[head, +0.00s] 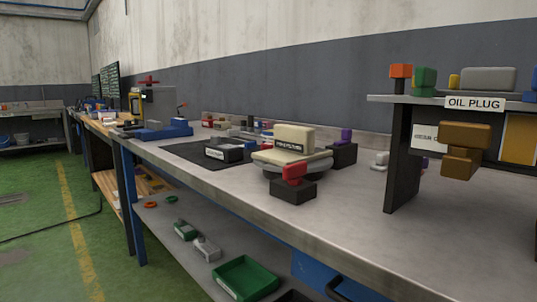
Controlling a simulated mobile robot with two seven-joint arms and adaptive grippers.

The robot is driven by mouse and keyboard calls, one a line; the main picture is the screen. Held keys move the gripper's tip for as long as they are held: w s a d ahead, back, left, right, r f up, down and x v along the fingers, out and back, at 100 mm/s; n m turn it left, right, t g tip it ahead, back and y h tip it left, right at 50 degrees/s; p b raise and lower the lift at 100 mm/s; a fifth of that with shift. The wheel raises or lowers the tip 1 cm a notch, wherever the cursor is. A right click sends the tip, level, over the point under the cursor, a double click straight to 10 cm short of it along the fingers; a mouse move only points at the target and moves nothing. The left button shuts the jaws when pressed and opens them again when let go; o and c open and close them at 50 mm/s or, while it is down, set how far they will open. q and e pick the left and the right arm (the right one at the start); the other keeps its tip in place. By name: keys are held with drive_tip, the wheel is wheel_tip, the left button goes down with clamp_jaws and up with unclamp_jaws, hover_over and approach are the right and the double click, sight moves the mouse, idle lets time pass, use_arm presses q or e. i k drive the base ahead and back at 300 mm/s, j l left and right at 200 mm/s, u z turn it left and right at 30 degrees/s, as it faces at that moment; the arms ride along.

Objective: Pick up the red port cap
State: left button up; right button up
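A small red part (294,171), which looks like the red port cap, sits on top of a black block (293,190). The block stands on the grey workbench (240,192), at the front of the round turntable (310,169). A beige block with a label (294,138) rests on the turntable. The red part covers a little of the turntable's near edge. Neither of my grippers shows in the head view.
A shelf labelled OIL PLUG (474,104) stands at right, with a brown block (467,140) below its label. A black block with a purple part (346,136) is behind the turntable. A black mat (180,152) lies left. The bench's front right is clear.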

sight(264, 146)
drive_tip(key=k+z, duration=0.2)
drive_tip(key=z, duration=0.25)
drive_tip(key=k+l+z, duration=0.1)
drive_tip(key=z, duration=0.3)
drive_tip(key=j+z, duration=0.15)
drive_tip(key=z, duration=1.55)
drive_tip(key=k+j, duration=0.1)
drive_tip(key=j, duration=0.35)
drive_tip(key=k+j, duration=0.1)
drive_tip(key=j, duration=0.35)
drive_tip(key=k+j, duration=0.1)
drive_tip(key=j, duration=0.3)
drive_tip(key=k+j, duration=0.1)
drive_tip(key=j, duration=0.35)
drive_tip(key=k+j+z, duration=0.1)
drive_tip(key=j, duration=0.35)
